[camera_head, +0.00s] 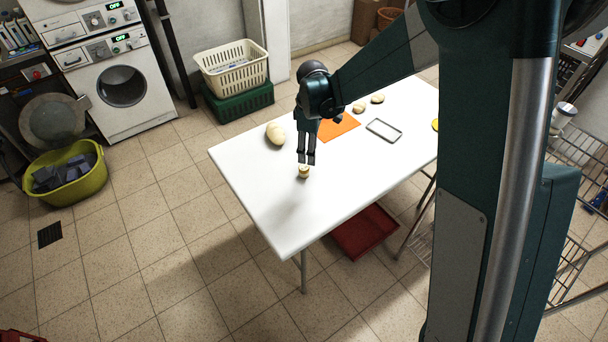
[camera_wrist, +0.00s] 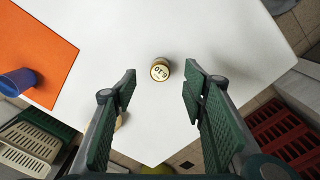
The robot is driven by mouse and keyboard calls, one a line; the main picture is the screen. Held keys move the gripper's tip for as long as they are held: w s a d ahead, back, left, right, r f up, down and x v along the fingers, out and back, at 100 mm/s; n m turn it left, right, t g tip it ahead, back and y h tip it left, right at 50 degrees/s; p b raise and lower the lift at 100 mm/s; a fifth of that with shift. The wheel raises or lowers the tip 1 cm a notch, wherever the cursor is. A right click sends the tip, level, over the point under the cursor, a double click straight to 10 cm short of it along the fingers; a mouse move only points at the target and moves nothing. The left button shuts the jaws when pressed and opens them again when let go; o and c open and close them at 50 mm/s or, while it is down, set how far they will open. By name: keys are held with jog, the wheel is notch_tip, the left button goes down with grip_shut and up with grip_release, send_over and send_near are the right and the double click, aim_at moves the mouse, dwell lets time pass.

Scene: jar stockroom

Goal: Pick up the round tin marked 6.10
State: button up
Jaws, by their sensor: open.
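A small round tin (camera_wrist: 160,70) with a gold rim and a pale lid stands on the white table. Dark marking on its lid appears upside down in the wrist view and looks like 6.10. In the head view the tin (camera_head: 304,172) is near the table's front left part, just below my fingertips. My gripper (camera_head: 306,161) points down with its fingers apart and nothing between them. In the wrist view my open gripper (camera_wrist: 160,90) has a green padded finger on each side of the tin, which looks apart from both. The tin's height above or below the fingertips is hard to judge.
The white table (camera_head: 265,195) is bare around the tin. A large pale lumpy object (camera_head: 276,133), an orange sheet (camera_head: 338,127) and a grey rectangular frame (camera_head: 384,129) lie farther back. A blue cup (camera_wrist: 18,82) stands at the sheet's edge. A red crate (camera_head: 364,232) is below the table.

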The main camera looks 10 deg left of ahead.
aim_at(304, 167)
jog(key=shift+n, duration=0.3)
jog(key=f, duration=0.1)
jog(key=a+f, duration=0.2)
jog(key=shift+w+f+b, duration=0.2)
jog(key=shift+f+b, duration=0.1)
jog(key=shift+f, duration=1.3)
jog(key=shift+b, duration=0.3)
jog(key=shift+a+f+b, duration=0.1)
jog(key=shift+f+b, duration=0.6)
jog(key=shift+f, duration=1.9)
jog(key=c, duration=1)
